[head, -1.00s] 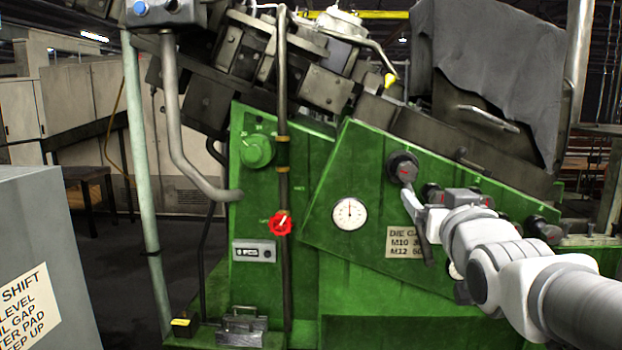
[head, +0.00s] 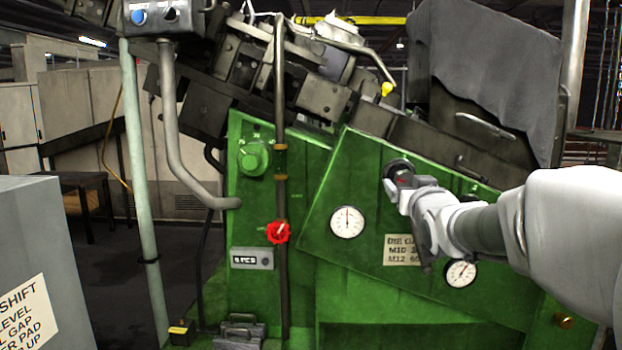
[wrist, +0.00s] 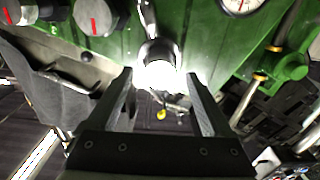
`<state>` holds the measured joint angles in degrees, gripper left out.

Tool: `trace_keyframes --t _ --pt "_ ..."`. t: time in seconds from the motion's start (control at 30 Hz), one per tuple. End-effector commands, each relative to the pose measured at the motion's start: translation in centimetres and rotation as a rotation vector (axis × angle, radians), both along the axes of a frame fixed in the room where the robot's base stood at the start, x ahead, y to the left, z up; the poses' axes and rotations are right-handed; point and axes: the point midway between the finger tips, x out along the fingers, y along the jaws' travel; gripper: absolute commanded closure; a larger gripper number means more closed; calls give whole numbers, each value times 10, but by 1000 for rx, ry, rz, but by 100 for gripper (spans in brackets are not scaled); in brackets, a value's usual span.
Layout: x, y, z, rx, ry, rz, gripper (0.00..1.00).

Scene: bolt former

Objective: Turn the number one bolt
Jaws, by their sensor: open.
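The leftmost dark round bolt head (head: 394,168) on the sloping green panel, which I take to be number one, is partly hidden by my gripper (head: 404,184). In the wrist view a brightly lit round end (wrist: 160,60), apparently this bolt, lies straight ahead, centred between the fingertips of my gripper (wrist: 160,77). The gripper is open, with one finger to each side. I cannot tell whether the fingers reach around it or touch it. A grey rod (wrist: 148,18) shows just above it in the wrist view.
Other dark knobs with red marks (wrist: 95,16) sit left in the wrist view; my arm mostly hides them in the head view. A white dial (head: 347,222) and a lower dial (head: 461,273) flank a label plate (head: 402,250). A red valve (head: 278,232) is farther left.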

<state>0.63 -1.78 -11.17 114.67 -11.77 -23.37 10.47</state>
Motion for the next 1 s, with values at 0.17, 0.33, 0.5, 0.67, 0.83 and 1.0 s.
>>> trace_keyframes --t 0.17,0.33,0.5,0.67,0.83,1.0 --pt "23 -3 0 -1 1 0 15" --pt "33 -4 0 -1 1 0 15" --pt "35 -5 0 0 1 0 15" --pt "35 -5 0 0 1 0 15" --pt "35 -4 0 0 1 0 44" --pt "35 -4 0 0 1 0 75"
